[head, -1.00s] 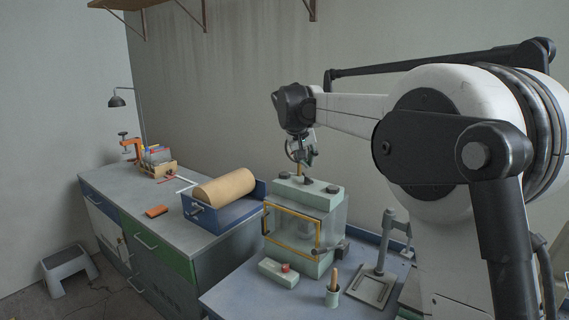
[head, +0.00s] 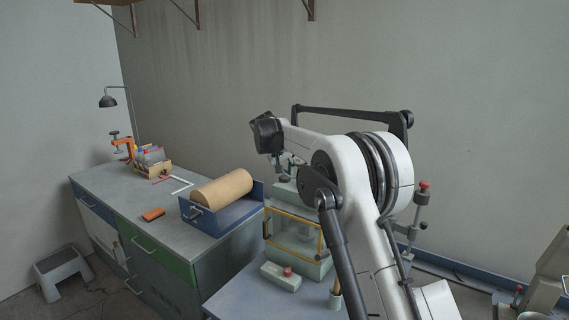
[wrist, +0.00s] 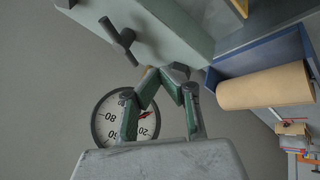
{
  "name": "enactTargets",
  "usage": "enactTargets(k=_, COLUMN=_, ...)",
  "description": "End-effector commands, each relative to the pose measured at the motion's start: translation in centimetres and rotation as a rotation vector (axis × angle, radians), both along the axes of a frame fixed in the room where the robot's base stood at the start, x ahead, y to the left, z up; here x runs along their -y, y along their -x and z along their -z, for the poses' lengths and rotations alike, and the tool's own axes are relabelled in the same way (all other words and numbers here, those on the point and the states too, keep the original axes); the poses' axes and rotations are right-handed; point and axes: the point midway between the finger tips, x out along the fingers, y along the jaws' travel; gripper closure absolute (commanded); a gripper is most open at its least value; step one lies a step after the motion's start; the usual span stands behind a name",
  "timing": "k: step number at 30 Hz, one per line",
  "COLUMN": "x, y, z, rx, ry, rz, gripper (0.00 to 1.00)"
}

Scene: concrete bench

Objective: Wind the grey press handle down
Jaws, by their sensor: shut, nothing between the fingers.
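My gripper (wrist: 174,74) is shut and empty in the wrist view, its green-grey fingers meeting beside a pale green body (wrist: 165,30). A dark grey T-shaped handle (wrist: 120,38) stands out from that body, apart from the fingertips. A round dial gauge (wrist: 108,118) is partly behind one finger. In the head view my wrist is above the pale green cabinet (head: 283,190) with the yellow-framed front; my arm hides much of its right side. A grey upright with a red knob (head: 424,185) shows right of my arm. I cannot tell which part is the press handle.
A blue tray (head: 225,222) with a tan roll (head: 222,188) lies left of the cabinet. A pale block with a red button (head: 281,277) sits in front of it. Shelf brackets (head: 197,14) hang above. The left bench has clear room at its near end.

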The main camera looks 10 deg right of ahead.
Motion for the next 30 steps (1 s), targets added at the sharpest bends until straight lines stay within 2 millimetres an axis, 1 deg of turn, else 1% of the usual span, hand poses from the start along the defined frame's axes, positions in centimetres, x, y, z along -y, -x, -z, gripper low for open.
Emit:
enactTargets(k=5, x=1.3, y=-1.5, z=2.6, rx=0.001, ry=-0.001, rz=0.002, gripper=1.0)
enactTargets(k=6, x=2.0, y=-1.5, z=2.6, rx=0.001, ry=-0.001, rz=0.002, gripper=1.0)
enactTargets(k=9, x=3.3, y=-1.7, z=2.8, rx=0.0, ry=-0.001, rz=0.002, gripper=1.0)
enactTargets(k=13, x=4.4, y=-1.9, z=3.1, rx=0.0, ry=-0.001, rz=0.002, gripper=1.0)
enactTargets(k=20, x=5.0, y=-2.1, z=3.3, rx=0.0, ry=0.0, rz=0.0, gripper=1.0)
enactTargets(k=27, x=4.9, y=-2.1, z=3.3, rx=0.0, ry=0.0, rz=0.0, gripper=1.0)
enactTargets(k=30, x=4.5, y=-2.1, z=3.3, rx=0.0, ry=0.0, rz=0.0, gripper=1.0)
